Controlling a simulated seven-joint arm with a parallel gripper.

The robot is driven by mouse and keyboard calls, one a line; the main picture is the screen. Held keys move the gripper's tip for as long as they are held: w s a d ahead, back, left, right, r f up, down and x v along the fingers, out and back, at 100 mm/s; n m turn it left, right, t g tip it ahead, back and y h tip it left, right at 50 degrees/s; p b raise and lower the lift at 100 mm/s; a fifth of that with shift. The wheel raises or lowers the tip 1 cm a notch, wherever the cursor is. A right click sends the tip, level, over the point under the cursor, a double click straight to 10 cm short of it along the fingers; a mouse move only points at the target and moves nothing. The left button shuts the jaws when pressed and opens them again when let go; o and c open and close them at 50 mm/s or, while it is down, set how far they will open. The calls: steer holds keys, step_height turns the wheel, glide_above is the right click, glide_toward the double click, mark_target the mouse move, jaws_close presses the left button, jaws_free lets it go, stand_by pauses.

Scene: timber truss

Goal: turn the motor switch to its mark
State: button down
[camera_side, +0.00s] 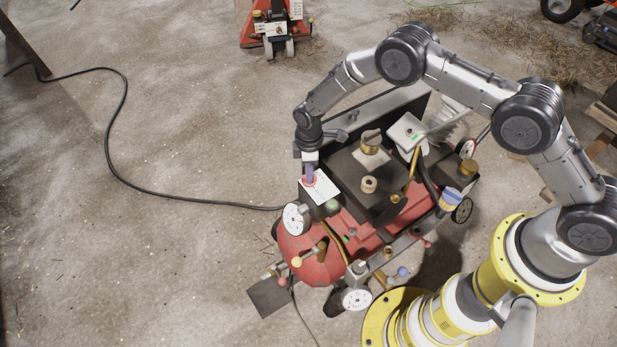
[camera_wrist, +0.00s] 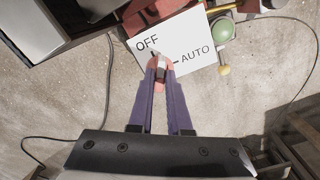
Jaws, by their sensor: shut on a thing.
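The motor switch (camera_wrist: 159,63) is a small reddish knob with a pale stripe, on a white plate (camera_wrist: 195,35) marked OFF and AUTO. In the wrist view the plate has a short dark mark by each word. My gripper (camera_wrist: 160,72) has two purple fingers shut on the knob from both sides. The fingertips hide part of the knob, so its exact pointing is hard to tell. In the side view my gripper (camera_side: 309,176) comes down from above onto the white plate (camera_side: 325,190) at the left end of the red machine.
A green button (camera_wrist: 222,31) and a yellow knob (camera_wrist: 224,70) are right of the plate. In the side view a round gauge (camera_side: 296,218) sits just below the plate. A black cable (camera_side: 125,95) crosses the open concrete floor at left.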

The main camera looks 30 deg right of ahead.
steer(key=shift+w, duration=0.1)
steer(key=m, duration=0.5)
steer(key=shift+m, duration=0.5)
steer(key=m, duration=0.5)
steer(key=c, duration=0.5)
jaws_free()
steer(key=shift+c, duration=0.2)
steer(key=shift+r, duration=3)
